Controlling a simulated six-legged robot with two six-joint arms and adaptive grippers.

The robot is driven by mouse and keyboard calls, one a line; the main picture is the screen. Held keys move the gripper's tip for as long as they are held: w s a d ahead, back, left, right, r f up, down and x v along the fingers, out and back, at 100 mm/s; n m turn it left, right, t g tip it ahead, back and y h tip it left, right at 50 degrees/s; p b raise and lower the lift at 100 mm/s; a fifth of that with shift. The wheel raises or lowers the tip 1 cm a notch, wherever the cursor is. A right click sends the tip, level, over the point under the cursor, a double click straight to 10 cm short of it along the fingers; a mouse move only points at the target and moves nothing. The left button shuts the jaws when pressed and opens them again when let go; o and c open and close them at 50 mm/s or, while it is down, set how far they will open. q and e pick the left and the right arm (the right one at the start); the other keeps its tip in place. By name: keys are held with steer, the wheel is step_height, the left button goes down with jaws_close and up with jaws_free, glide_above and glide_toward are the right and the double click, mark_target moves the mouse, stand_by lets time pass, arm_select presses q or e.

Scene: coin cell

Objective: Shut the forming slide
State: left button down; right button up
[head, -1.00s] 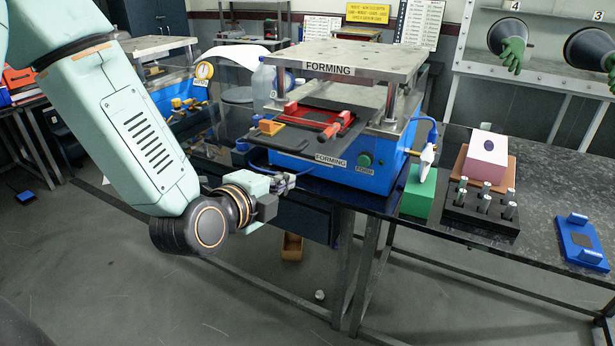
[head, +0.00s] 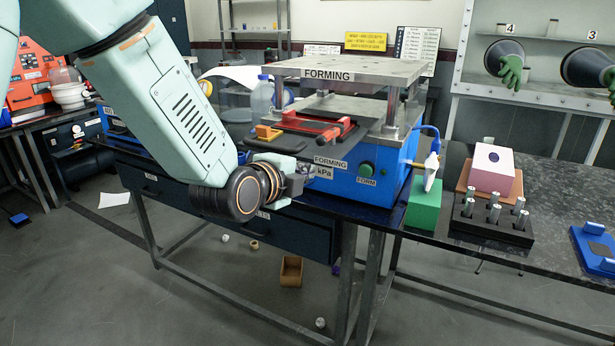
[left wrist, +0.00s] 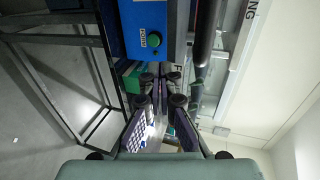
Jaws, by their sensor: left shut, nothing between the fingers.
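The blue forming press (head: 385,165) stands on the bench under a grey top plate labelled FORMING (head: 345,70). The slide is open. My left gripper (head: 308,178) is shut and empty, below the slide, in front of the press's left front corner. I cannot tell whether it touches the press. In the left wrist view its dark fingers (left wrist: 168,85) point ahead beneath the blue press front (left wrist: 143,25). My right gripper is out of view.
A green block (head: 424,203), a black rack of metal cylinders (head: 490,225) and a pink box (head: 492,170) stand right of the press. A clear bottle (head: 262,97) stands behind the slide. A brown bin (head: 291,271) lies on the floor below.

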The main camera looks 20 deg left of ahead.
arm_select(q)
steer(key=shift+w+r, duration=0.15)
steer(key=shift+w, duration=0.4)
steer(key=shift+w, duration=0.15)
steer(key=shift+w, duration=0.1)
